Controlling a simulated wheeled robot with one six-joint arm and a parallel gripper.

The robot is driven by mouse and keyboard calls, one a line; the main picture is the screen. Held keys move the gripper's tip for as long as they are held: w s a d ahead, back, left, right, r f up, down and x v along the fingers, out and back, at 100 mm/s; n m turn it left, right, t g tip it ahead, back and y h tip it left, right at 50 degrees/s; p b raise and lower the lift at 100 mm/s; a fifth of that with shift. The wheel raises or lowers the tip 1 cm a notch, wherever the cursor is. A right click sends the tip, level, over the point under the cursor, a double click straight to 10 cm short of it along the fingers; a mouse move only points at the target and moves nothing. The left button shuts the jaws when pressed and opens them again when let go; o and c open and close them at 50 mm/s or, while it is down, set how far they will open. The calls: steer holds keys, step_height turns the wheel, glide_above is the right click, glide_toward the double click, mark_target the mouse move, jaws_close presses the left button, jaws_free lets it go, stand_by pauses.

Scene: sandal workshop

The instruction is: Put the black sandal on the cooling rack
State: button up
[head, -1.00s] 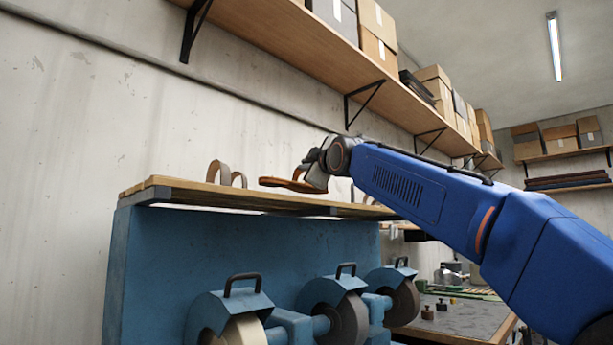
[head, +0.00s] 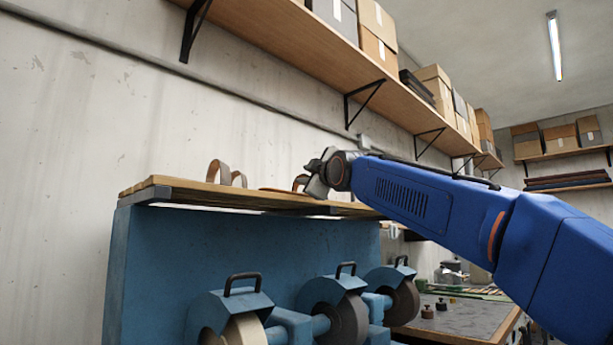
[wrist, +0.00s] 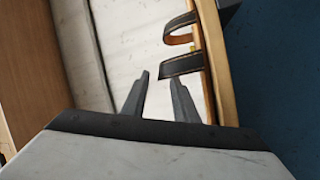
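A sandal (head: 275,190) with a tan sole edge lies on the wooden slatted top (head: 165,183) of the blue bench, apparently the cooling rack. One of its straps rises beside my gripper (head: 312,186). In the wrist view, dark, light-stitched straps with orange insides (wrist: 181,66) stand at the edge of the wood. I cannot tell whether both straps there belong to one sandal. In the head view the fingertips are partly hidden.
Two brown strap loops (head: 219,172) stand farther left on the wooden top. Grinding wheels (head: 345,315) sit below on the blue bench (head: 160,255). A long wall shelf (head: 290,45) with boxes runs above. A workbench (head: 450,318) stands at the lower right.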

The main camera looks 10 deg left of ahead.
steer(key=shift+s, duration=0.1)
steer(key=v, duration=1.2)
steer(key=shift+r, duration=0.15)
steer(key=s+d+f+m+g+h, duration=0.25)
steer(key=d+f, duration=0.45)
steer(key=f, duration=0.4)
steer(key=s+d+f+m+g+h, duration=0.15)
steer(key=s+d+f+m, duration=0.25)
steer(key=d+f, duration=0.6)
steer(key=s+d+f+m+g+h, duration=0.25)
steer(key=d+f+m, duration=0.2)
steer(key=f, duration=0.85)
steer(key=s+d+f+m+g+h, duration=0.1)
steer(key=s+d+f, duration=0.3)
steer(key=s+f, duration=0.4)
steer(key=s+d+f+m+g+h, duration=0.1)
steer(key=s+d+f+m+g, duration=0.2)
steer(key=s+f, duration=0.5)
steer(key=s+d+f+m+g+h, duration=0.1)
steer(key=s+d+f+m+g, duration=0.1)
steer(key=s+d+f, duration=0.3)
steer(key=s+f+m, duration=0.1)
steer(key=s+f, duration=0.3)
steer(key=f, duration=0.7)
steer(key=shift+f+m, duration=0.25)
steer(key=shift+m, duration=0.15)
